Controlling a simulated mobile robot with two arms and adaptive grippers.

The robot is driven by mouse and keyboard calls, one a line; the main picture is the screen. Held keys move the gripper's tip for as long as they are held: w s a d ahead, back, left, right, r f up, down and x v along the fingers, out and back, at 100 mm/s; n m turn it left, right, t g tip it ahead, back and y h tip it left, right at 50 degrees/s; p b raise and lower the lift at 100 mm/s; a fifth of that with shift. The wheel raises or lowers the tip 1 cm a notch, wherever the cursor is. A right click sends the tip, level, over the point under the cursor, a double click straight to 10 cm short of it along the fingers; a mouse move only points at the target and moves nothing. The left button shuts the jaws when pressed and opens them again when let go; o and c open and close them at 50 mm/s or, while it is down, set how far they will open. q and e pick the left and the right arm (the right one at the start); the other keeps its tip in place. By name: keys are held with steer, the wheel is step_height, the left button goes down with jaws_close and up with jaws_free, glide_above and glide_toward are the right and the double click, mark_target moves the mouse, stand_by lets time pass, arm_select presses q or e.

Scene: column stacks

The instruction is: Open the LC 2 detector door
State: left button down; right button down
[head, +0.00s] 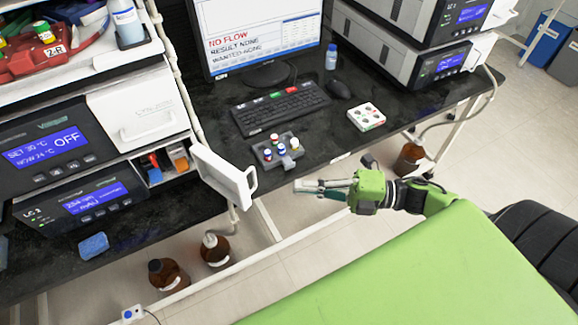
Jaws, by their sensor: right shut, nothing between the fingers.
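The lower unit of the left stack, labelled "LC 2" (75,200), has a blue screen. Its white door with a loop handle (225,178) stands swung out to the right, and an opening with small coloured parts (163,166) shows behind it. My right gripper (300,187) is shut and empty. It is in front of the bench edge, to the right of the door handle and apart from it. My left gripper is not in view.
A grey vial rack (278,154), keyboard (280,107), mouse (338,89) and white tray (366,117) are on the black bench. A blue sponge (94,246) lies near its front edge. Brown bottles (216,249) stand below. Another stack (410,50) is at the right.

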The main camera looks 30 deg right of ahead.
steer(key=p+x, duration=0.2)
steer(key=x, duration=0.8)
steer(key=shift+w+r, duration=0.1)
steer(key=w+d+n+g+b, duration=0.1)
steer(key=b, duration=0.1)
steer(key=w+d+g+y+b, duration=0.1)
steer(key=d+b, duration=0.1)
steer(key=shift+w+d+r+n, duration=0.1)
steer(key=shift+w+n, duration=0.3)
steer(key=shift+d+b, duration=0.15)
steer(key=shift+b, duration=0.2)
